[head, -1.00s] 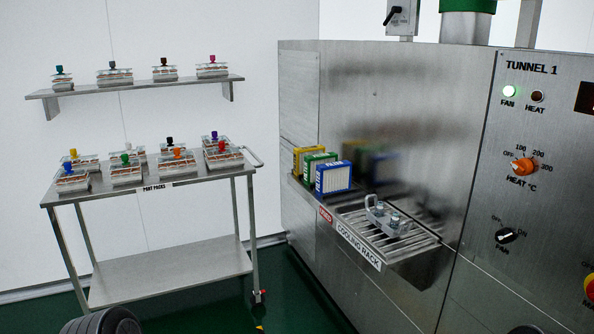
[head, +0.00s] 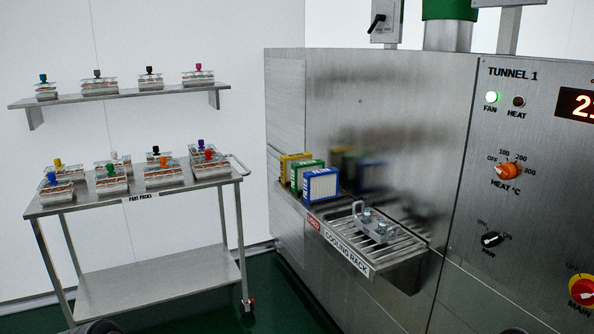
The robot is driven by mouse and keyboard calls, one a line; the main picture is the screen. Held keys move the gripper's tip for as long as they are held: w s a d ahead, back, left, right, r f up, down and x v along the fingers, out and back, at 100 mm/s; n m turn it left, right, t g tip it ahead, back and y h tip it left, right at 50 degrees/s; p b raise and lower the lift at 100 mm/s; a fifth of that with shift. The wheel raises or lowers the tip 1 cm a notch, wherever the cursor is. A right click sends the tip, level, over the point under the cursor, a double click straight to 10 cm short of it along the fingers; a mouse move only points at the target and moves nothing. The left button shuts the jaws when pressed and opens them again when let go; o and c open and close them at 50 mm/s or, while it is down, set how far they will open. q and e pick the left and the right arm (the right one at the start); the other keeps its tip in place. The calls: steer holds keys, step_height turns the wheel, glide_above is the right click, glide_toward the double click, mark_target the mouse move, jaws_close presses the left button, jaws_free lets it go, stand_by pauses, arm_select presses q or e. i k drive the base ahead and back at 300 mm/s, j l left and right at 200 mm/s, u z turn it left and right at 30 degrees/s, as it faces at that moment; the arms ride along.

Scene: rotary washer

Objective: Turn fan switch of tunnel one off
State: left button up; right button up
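The tunnel 1 control panel (head: 545,200) is at the right of the head view. Its black fan switch (head: 491,240) is a small knob low on the panel, with OFF and ON marks above it; the exact pointer direction is too small to tell. The heat lamp (head: 518,101) is dark. The orange heat knob (head: 508,171) sits above the fan switch. Neither gripper is in view.
A cooling rack (head: 385,247) juts from the machine, with a metal part on it. Blue, green and yellow boxes (head: 321,184) stand beside it. A cart (head: 150,279) of part packs stands left, under a wall shelf (head: 120,96). A red main switch (head: 581,290) is lower right.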

mark_target(489, 240)
steer(key=z, duration=1.3)
